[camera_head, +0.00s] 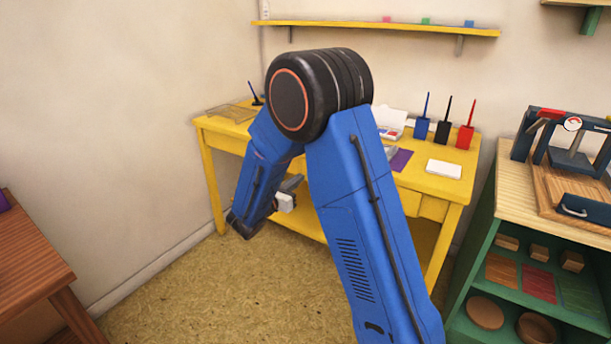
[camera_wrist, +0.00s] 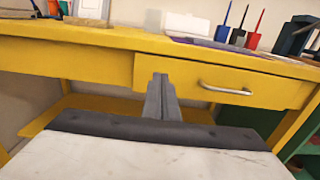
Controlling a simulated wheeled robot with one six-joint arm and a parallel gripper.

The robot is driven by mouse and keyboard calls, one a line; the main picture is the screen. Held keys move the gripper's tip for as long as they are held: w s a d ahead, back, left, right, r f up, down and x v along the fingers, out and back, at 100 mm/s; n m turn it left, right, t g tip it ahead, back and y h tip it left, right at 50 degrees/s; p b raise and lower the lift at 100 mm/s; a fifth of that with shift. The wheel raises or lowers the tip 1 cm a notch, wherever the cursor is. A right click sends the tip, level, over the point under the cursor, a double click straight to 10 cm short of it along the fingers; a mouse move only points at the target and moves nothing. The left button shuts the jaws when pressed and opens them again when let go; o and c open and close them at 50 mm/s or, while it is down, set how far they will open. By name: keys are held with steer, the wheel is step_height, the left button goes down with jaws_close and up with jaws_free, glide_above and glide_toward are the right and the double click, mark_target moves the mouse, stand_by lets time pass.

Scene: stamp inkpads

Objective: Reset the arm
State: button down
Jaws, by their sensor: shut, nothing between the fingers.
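My blue arm is bent in front of the yellow desk (camera_head: 434,184) in the head view. My gripper (camera_wrist: 161,80) is shut and empty in the wrist view, with its fingertips together, pointing at the desk's drawer front (camera_wrist: 250,85) and its metal handle (camera_wrist: 225,89). I cannot tell the exact gap between fingertips and drawer. In the head view the fingers are mostly hidden by the arm; only part of the wrist shows low in front of the desk.
On the desk stand blue, black and red pen holders (camera_head: 443,128), a white pad (camera_head: 444,168) and a purple sheet (camera_head: 400,160). A green shelf unit (camera_head: 470,280) stands at right, a brown table (camera_head: 30,262) at left. A yellow wall shelf (camera_head: 350,27) hangs above. Open floor (camera_head: 190,290) lies left of the arm.

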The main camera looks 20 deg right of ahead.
steer(key=v, duration=0.5)
steer(key=s+d+r+m+g+y, duration=0.2)
steer(key=s+d+m+g, duration=0.4)
steer(key=s, duration=0.6)
steer(key=s+d+r+m+g+y, duration=0.25)
steer(key=s+d+m, duration=0.5)
steer(key=s, duration=0.45)
steer(key=s+a+m+t+y, duration=0.1)
steer(key=s+a+m+y, duration=0.4)
steer(key=s, duration=0.3)
steer(key=s+a+r+m+t+y, duration=0.1)
steer(key=s+a+m+y, duration=0.4)
steer(key=s, duration=0.4)
steer(key=shift+s+a+r+m+t, duration=0.35)
steer(key=shift+a+m, duration=0.3)
steer(key=shift+m, duration=0.2)
